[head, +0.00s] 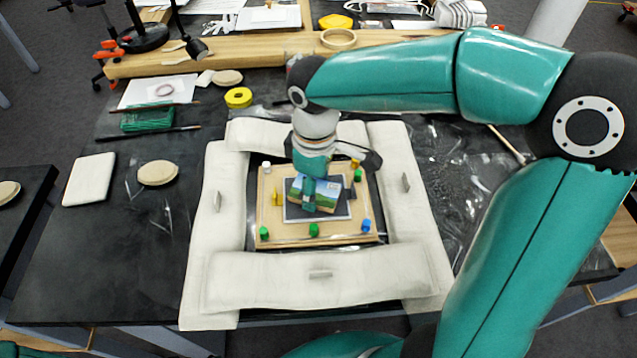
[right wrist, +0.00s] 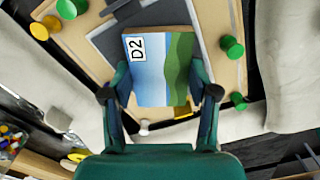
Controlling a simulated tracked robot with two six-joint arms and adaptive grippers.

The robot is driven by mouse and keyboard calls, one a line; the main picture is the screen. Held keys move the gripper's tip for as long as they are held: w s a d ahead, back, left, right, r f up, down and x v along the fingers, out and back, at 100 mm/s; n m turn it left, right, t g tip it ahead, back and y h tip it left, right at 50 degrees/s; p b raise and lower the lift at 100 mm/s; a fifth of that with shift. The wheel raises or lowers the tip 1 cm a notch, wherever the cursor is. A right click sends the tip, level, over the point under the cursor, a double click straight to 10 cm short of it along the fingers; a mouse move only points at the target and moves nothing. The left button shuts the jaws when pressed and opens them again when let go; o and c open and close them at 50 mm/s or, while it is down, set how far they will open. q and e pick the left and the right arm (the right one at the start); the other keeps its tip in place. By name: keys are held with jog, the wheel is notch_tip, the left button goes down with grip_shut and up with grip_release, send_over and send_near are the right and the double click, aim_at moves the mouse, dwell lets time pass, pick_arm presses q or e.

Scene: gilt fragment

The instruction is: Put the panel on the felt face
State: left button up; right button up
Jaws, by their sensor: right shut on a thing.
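The panel (head: 326,192) is a small block painted with blue sky and green hills. In the right wrist view the panel (right wrist: 160,62) carries a white "D2" label. My right gripper (head: 309,195) points down and is shut on it, one finger on each side; in the right wrist view the gripper (right wrist: 158,82) grips its near end. The dark grey felt face (head: 340,211) lies on a wooden board (head: 290,236), under and around the panel. The felt also shows in the right wrist view (right wrist: 110,42). I cannot tell whether panel and felt touch. My left gripper is out of view.
A yellow tape roll (head: 238,97) and a white pad (head: 89,180) lie to the left.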

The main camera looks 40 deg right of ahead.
jog(key=o, duration=1.3)
jog(key=shift+f, duration=0.1)
jog(key=shift+c, duration=0.2)
jog(key=shift+r, duration=0.2)
notch_tip(320, 180, up, 12)
jog(key=p, duration=0.1)
jog(key=shift+p, duration=0.35)
